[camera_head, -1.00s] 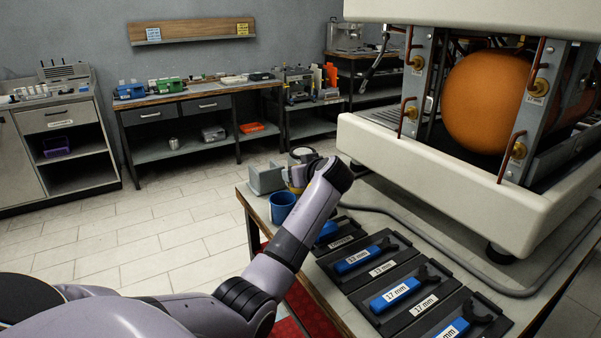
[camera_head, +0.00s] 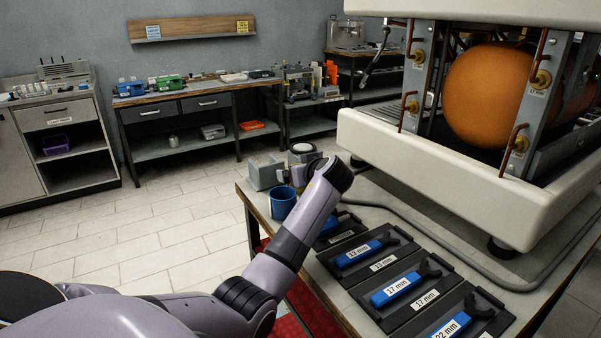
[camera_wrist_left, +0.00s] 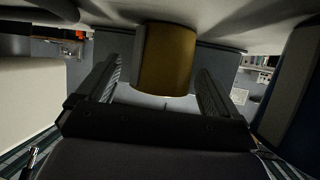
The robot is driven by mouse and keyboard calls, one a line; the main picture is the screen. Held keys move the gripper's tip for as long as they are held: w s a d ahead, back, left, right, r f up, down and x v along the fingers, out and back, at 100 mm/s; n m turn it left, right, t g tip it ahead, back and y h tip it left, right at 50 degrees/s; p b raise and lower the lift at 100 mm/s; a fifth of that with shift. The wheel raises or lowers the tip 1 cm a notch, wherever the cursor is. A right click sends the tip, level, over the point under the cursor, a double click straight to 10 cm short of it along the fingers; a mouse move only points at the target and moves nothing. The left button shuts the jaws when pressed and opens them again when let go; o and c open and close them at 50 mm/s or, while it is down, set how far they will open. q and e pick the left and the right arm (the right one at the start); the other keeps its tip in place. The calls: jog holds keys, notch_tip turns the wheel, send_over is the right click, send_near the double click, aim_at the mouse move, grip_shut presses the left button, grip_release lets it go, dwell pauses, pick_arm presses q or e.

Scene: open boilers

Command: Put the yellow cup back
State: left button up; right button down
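The yellow cup (camera_wrist_left: 168,58) shows in the left wrist view, between the two fingers of my left gripper (camera_wrist_left: 160,80). Its near side faces the camera, and a narrow gap shows between it and the left finger. The right finger is close to its edge; I cannot tell whether they touch. The fingers are spread. In the head view my left arm reaches over the table's far left corner, and its forearm hides the gripper and most of the cup. My right gripper is not in view.
A blue cup (camera_head: 283,203) stands left of my forearm near the table edge. A grey holder (camera_head: 265,173) is behind it. Wrench trays (camera_head: 424,300) with blue-handled wrenches lie to the right. The open boiler machine (camera_head: 430,170) stands at the back right, a grey hose beside it.

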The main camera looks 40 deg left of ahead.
pick_arm(q)
jog(key=shift+f, duration=0.1)
notch_tip(320, 180, up, 20)
jog(key=b, duration=0.1)
dwell(0.4)
